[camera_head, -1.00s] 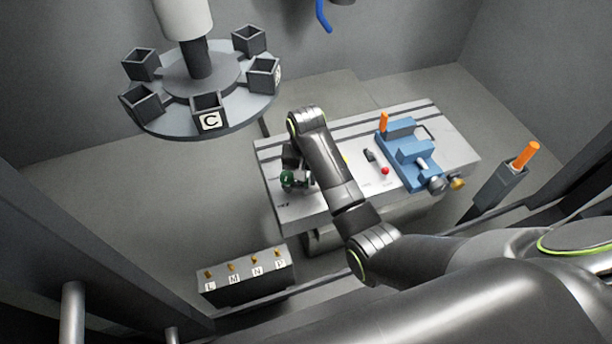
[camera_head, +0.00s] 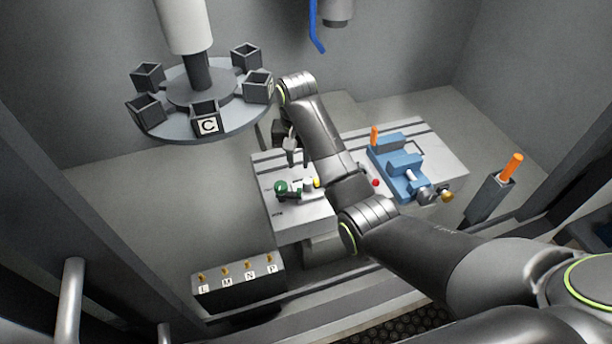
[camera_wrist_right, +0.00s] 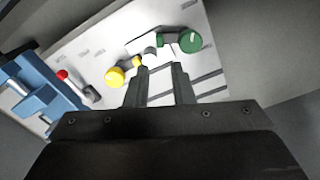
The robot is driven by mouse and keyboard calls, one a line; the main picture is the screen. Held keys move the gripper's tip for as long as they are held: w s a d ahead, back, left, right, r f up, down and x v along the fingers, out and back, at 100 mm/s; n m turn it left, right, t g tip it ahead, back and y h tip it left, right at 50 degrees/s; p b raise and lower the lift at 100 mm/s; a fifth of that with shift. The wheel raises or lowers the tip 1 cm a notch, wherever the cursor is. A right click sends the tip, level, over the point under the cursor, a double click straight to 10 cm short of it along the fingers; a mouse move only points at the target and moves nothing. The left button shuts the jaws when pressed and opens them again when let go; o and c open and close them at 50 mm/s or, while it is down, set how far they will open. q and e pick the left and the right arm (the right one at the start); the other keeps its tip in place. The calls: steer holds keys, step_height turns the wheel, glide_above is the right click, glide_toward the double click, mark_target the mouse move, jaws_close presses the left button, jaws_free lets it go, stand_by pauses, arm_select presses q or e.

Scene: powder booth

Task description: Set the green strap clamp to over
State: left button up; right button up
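The green strap clamp (camera_head: 281,187) sits near the left end of the grey bench plate. It shows a round green knob with a dark piece beside it. In the right wrist view the green clamp (camera_wrist_right: 190,41) lies beyond the fingertips, apart from them. I cannot tell its setting from these frames. My right gripper (camera_head: 298,160) hangs above the plate, just behind and above the clamp. Its two fingers are spread with nothing between them, as the wrist view (camera_wrist_right: 162,75) also shows. My left gripper is in neither view.
A yellow knob (camera_head: 317,183) sits right of the clamp, and a red knob (camera_head: 376,182) farther right. A blue vise (camera_head: 397,165) stands on the plate's right. A carousel (camera_head: 240,118) with several square cups is behind left. A labelled switch box (camera_head: 240,288) stands at front left.

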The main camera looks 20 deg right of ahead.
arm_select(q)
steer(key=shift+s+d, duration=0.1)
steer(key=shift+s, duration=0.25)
arm_select(e)
steer(key=shift+r, duration=0.5)
steer(key=shift+w, duration=0.1)
